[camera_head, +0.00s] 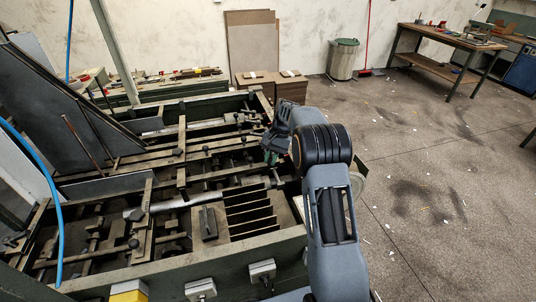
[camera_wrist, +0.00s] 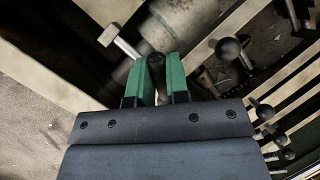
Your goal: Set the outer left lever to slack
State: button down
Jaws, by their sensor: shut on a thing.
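My gripper (camera_wrist: 158,78) has its two green fingers closed on a dark, round-topped lever (camera_wrist: 156,62) in the wrist view. Only the lever's upper end shows between the fingers. I cannot tell from these views whether it is the outer left lever, or which setting it is in. In the head view my gripper (camera_head: 271,148) is over the right side of the green feeder frame (camera_head: 150,275), and the held lever cannot be made out there. Another lever with a black ball knob (camera_wrist: 229,47) stands to the right in the wrist view, apart from the fingers.
A thick grey roller (camera_wrist: 185,25) and a square-headed bolt (camera_wrist: 107,35) lie close beyond the fingers. More black knobs (camera_wrist: 264,112) sit at the right. In the head view, a row of dark slats (camera_head: 250,214) is below my gripper. Open floor (camera_head: 420,190) lies to the right.

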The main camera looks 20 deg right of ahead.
jog(key=shift+s+d+n+g+h+p, duration=0.1)
jog(key=shift+d+n+g+h+p, duration=0.15)
jog(key=shift+n, duration=0.45)
jog(key=shift+s+d+n+g+h+p, duration=0.15)
jog(key=shift+d+n+g+p, duration=0.1)
jog(key=shift+n, duration=0.45)
jog(key=c, duration=1.1)
grip_release()
jog(key=shift+w+r, duration=0.1)
jog(key=shift+p+v, duration=1.5)
jog(key=shift+v, duration=5.3)
